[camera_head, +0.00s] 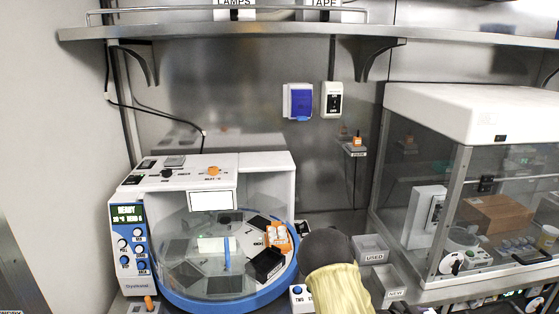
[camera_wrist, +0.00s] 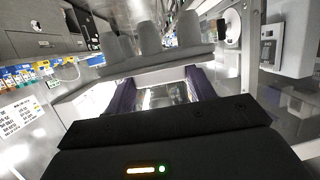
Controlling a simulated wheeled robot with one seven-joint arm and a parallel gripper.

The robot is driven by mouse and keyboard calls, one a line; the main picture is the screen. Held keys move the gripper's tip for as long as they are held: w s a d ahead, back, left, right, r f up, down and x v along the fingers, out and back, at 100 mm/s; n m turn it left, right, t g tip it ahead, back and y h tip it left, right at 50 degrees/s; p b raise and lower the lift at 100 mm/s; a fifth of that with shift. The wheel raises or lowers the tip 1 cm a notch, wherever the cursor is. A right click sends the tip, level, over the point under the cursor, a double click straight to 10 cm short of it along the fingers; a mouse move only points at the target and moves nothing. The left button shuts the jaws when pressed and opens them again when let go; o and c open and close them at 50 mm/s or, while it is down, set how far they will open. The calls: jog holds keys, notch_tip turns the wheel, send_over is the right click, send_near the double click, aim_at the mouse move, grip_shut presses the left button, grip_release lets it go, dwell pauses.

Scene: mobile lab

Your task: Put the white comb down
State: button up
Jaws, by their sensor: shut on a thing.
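Where the fingertips touch the comb is partly hidden. In the head view, my arm's dark and pale yellow part rises at the bottom, right of the round machine. My gripper and the comb cannot be made out there.
A white machine (camera_head: 129,262) has a blue-rimmed turntable (camera_head: 180,303) bearing black blocks and an orange piece (camera_head: 278,237). Grey bins marked USED (camera_head: 371,256) and NEW (camera_head: 396,293) stand right of my arm. A glass-sided cabinet (camera_head: 470,110) bounds the right. A shelf (camera_head: 250,30) runs above.

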jog(key=shift+w+a+f+n+t, duration=0.1)
jog(key=shift+w+a+n+t, duration=0.3)
jog(key=shift+t, duration=0.2)
jog(key=w+a+f+n+t+y, duration=0.3)
jog(key=a+f+n+t+y, duration=0.15)
jog(key=a, duration=0.45)
jog(key=w+a+f+n+t+y, duration=0.25)
jog(key=a+n+y, duration=0.3)
jog(key=a, duration=0.35)
jog(key=w+a+f+n+t+y, duration=0.2)
jog(key=a+f+n+t+y, duration=0.25)
jog(key=a, duration=0.35)
jog(key=s+f, duration=0.2)
jog(key=s, duration=0.6)
jog(key=shift+s+a+f+g, duration=0.3)
jog(key=shift+s+f+g, duration=0.05)
jog(key=shift+s, duration=0.05)
jog(key=shift+w+n, duration=0.1)
jog(key=shift+n, duration=0.15)
